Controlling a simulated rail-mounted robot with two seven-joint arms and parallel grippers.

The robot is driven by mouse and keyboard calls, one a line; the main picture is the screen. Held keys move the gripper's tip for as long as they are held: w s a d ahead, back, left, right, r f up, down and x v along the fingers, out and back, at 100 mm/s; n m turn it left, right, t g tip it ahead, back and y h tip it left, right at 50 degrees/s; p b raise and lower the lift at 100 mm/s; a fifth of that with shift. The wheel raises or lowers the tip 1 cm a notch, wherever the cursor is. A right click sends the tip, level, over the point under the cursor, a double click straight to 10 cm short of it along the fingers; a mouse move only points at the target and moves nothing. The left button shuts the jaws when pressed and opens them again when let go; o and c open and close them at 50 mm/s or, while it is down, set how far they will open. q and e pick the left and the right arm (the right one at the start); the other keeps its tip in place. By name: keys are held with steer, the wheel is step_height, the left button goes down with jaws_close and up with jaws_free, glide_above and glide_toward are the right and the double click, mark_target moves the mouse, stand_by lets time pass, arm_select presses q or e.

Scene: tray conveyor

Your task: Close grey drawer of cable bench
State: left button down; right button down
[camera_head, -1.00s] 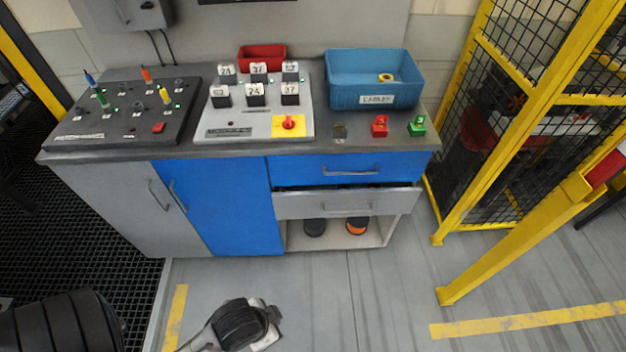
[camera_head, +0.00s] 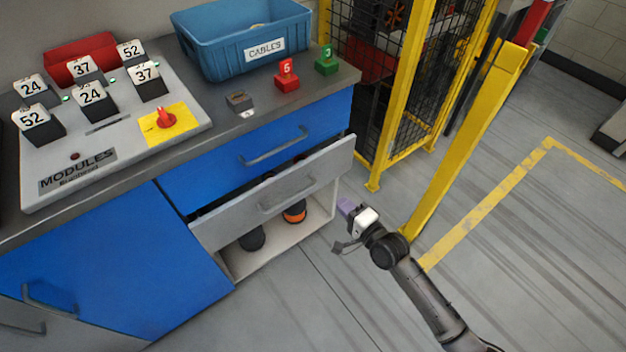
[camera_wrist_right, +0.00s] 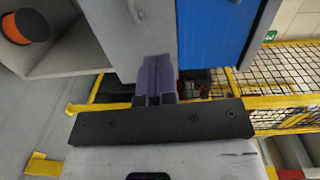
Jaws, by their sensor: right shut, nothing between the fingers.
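The grey drawer (camera_head: 285,190) of the cable bench is pulled partway out, below the shut blue drawer (camera_head: 250,150). Its front has a bar handle (camera_head: 286,196). My right gripper (camera_head: 346,207) is just right of and a little below the drawer front's right end in the head view. In the right wrist view the purple fingers (camera_wrist_right: 154,82) are together and empty, pointing toward the grey drawer front (camera_wrist_right: 125,35). I cannot tell whether they touch it. My left gripper is not in view.
A yellow post (camera_head: 450,160) and mesh cage (camera_head: 375,90) stand right of the bench. An open shelf below the drawer holds cable spools (camera_head: 295,213). The blue CABLES bin (camera_head: 240,45) is on the bench top. Floor in front is clear.

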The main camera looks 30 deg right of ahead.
steer(key=b, duration=0.7)
glide_toward(310, 166)
steer(key=shift+m, duration=0.4)
steer(key=w, duration=0.4)
steer(key=w+a, duration=0.1)
steer(key=shift+w+f, duration=0.4)
steer(key=shift+w+r, duration=0.1)
steer(key=shift+w, duration=0.75)
